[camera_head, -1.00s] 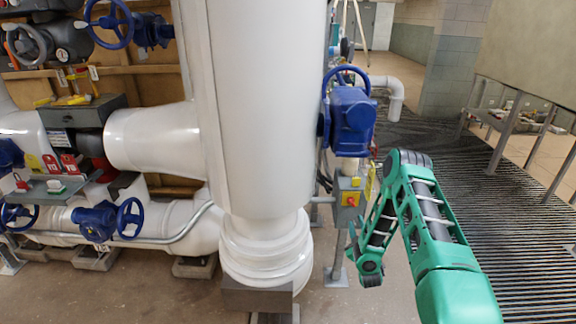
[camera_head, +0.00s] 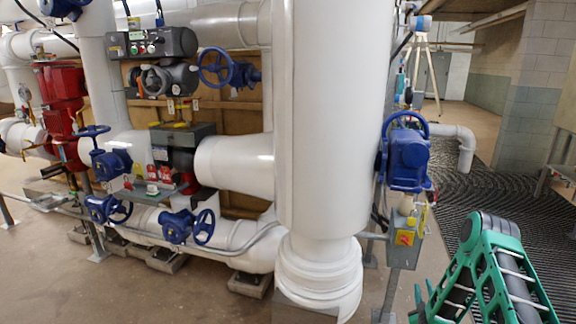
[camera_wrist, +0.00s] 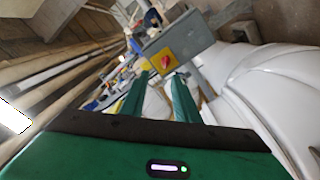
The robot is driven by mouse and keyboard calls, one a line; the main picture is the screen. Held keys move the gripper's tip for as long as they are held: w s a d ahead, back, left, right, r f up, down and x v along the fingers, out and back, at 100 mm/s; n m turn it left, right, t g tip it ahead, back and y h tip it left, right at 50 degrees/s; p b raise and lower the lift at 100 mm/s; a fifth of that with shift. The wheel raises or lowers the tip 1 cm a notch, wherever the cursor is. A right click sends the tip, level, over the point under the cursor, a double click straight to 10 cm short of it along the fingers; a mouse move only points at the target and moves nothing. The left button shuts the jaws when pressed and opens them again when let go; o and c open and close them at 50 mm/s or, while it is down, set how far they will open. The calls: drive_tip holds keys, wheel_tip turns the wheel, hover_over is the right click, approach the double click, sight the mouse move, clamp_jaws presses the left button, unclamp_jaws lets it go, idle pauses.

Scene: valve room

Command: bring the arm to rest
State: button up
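My green arm shows at the lower right of the head view, bent at the elbow, with its forearm running down to the lower left. My gripper's end is mostly cut off at the lower edge there. In the wrist view my gripper (camera_wrist: 160,80) has two green fingers standing apart with a gap between them and nothing held. Beyond the fingertips is a grey switch box (camera_wrist: 184,44) with a red knob on a yellow plate (camera_wrist: 165,61). The same box (camera_head: 405,238) stands below a blue valve (camera_head: 406,158) in the head view. I cannot tell its distance from the fingers.
A thick white vertical pipe (camera_head: 322,120) stands left of my arm. White pipework with blue handwheels (camera_head: 188,226) and a red fitting (camera_head: 62,100) fills the left. Dark ribbed floor (camera_head: 480,180) lies behind my arm. Bare floor shows at the lower left.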

drive_tip(key=s+d+r+m+g+h, duration=0.15)
drive_tip(key=d+r+g, duration=0.25)
drive_tip(key=r, duration=0.5)
drive_tip(key=s+d+r+m+g, duration=0.25)
drive_tip(key=d+r, duration=0.25)
drive_tip(key=r, duration=0.4)
drive_tip(key=s+a+r+m+g, duration=0.2)
drive_tip(key=s+r+m+g, duration=0.25)
drive_tip(key=s+r, duration=0.65)
drive_tip(key=s+a+r+m+g+y, duration=0.1)
drive_tip(key=s+a, duration=0.4)
drive_tip(key=s, duration=0.6)
drive_tip(key=s+a+r+m+g+y, duration=0.1)
drive_tip(key=s+a+r+g+y, duration=0.2)
drive_tip(key=s, duration=0.8)
drive_tip(key=s+a+r+m+g+y, duration=0.1)
drive_tip(key=s+a+r+g+y, duration=0.1)
drive_tip(key=s+a, duration=0.6)
drive_tip(key=s+y, duration=0.1)
drive_tip(key=s, duration=0.3)
drive_tip(key=shift+r+m, duration=0.1)
drive_tip(key=shift+m, duration=0.15)
drive_tip(key=shift+w+f, duration=0.25)
drive_tip(key=shift+w, duration=0.35)
